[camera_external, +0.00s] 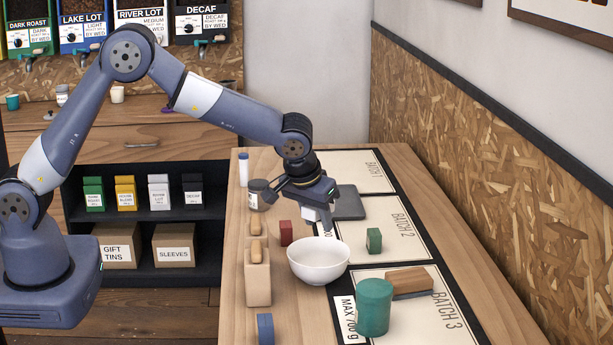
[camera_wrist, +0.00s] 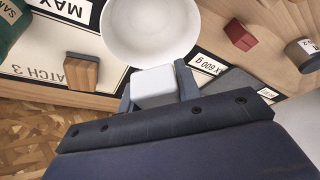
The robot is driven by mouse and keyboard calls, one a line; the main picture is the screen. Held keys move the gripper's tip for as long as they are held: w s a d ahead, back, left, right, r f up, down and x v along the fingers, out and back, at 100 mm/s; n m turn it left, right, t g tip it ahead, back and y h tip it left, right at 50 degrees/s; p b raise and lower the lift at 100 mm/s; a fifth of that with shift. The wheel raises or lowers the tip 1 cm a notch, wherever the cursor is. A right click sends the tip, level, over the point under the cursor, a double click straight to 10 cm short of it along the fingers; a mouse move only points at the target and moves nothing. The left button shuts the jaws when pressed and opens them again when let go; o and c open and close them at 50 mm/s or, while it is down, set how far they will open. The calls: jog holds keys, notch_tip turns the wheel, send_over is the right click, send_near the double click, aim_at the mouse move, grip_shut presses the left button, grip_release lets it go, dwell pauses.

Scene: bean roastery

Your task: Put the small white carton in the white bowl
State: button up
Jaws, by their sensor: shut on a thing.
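The small white carton (camera_wrist: 154,87) is held between the two fingers of my gripper (camera_external: 320,214) in the wrist view. My gripper is shut on the carton and points down above the table, close to the far side of the white bowl (camera_external: 318,265). The bowl stands upright on the table and looks empty. In the wrist view the bowl (camera_wrist: 150,30) lies just beyond the carton, and its rim appears close to it. I cannot tell the exact height of the carton over the rim.
A red block (camera_external: 286,233) and a beige holder (camera_external: 258,282) stand left of the bowl. A green block (camera_external: 374,240) is on the right. A green cylinder (camera_external: 375,308) and a wooden block (camera_external: 409,282) stand in front. A dark jar (camera_external: 258,196) is behind.

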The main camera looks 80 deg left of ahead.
aim_at(317, 256)
jog(key=shift+w+d, duration=0.1)
jog(key=shift+d, duration=0.05)
jog(key=shift+f+b, duration=1.85)
jog(key=shift+f, duration=2.9)
jog(key=o, duration=1)
jog(key=shift+o, duration=0.2)
jog(key=shift+r, duration=0.15)
notch_tip(317, 256, up, 7)
jog(key=p, duration=0.2)
